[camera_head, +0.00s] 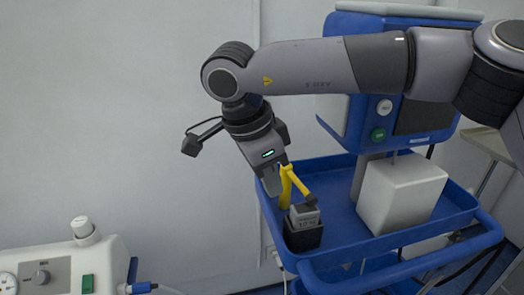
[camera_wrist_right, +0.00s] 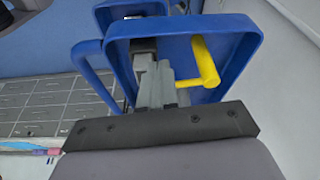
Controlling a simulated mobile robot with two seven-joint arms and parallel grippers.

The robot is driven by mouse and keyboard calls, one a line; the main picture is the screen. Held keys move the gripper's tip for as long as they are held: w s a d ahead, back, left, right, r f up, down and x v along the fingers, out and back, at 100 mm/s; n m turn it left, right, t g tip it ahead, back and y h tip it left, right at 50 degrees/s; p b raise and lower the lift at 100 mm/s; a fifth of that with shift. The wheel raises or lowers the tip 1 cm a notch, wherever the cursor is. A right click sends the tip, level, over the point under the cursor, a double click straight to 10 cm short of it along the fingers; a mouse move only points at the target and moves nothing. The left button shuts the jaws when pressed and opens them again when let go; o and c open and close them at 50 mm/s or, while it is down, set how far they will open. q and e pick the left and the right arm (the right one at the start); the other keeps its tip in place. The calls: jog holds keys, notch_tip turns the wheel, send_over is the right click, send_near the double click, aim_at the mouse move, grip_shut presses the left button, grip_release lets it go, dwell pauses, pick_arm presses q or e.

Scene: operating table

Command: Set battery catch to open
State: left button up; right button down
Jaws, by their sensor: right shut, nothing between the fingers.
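A yellow catch lever (camera_head: 291,180) stands at the left end of the blue cart tray. It is bent, with one part upright and one part slanting down to the right. Beside it is a grey battery block (camera_head: 305,217) in a dark holder (camera_head: 303,237). My right gripper (camera_head: 272,186) points down just left of the lever, shut and empty. In the right wrist view, the lever (camera_wrist_right: 205,61) shows as a thick yellow rod right of my grey fingers (camera_wrist_right: 164,84). Whether the fingers touch it I cannot tell. My left gripper is not in view.
The blue tray (camera_head: 340,215) has a raised rim. A white box (camera_head: 401,192) stands on it to the right, and a blue-framed device (camera_head: 385,120) rises behind. A white unit (camera_head: 70,265) is at the lower left. The wall is close behind.

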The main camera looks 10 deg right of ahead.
aim_at(303, 190)
jog(key=d, duration=0.2)
jog(key=d+p, duration=0.1)
jog(key=d, duration=0.1)
jog(key=shift+w+f, duration=0.35)
jog(key=shift+f, duration=0.05)
jog(key=shift+s+d+n+t+b, duration=0.1)
jog(key=shift+d+n+t+b, duration=0.25)
jog(key=shift+d+n, duration=0.65)
jog(key=shift+n, duration=0.7)
jog(key=shift+w+d+n+t+y+b, duration=0.2)
jog(key=shift+d+n+t+y+b, duration=0.25)
jog(key=shift+d+n, duration=0.6)
jog(key=shift+a+n, duration=0.15)
jog(key=shift+n, duration=0.1)
